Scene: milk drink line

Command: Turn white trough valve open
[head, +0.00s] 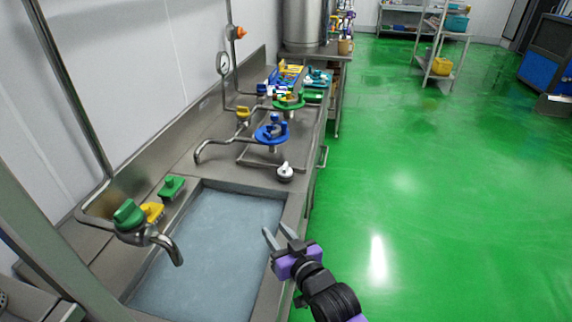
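A small white valve knob (285,170) sits on the right rim of the metal trough (294,205), near the trough's far right corner. Whether the valve is open or closed cannot be told from its look. My gripper (275,230) is over the trough's right edge, nearer to me than the white knob and apart from it. Its two grey fingers are spread with nothing visible between them, and they point toward the trough and the far side.
A green-handled tap (129,214) with a spout stands at the trough's left. A blue handwheel (272,133), a green handwheel (289,103) and a bent spout (205,148) stand behind the white knob. The green floor (430,210) on the right is clear.

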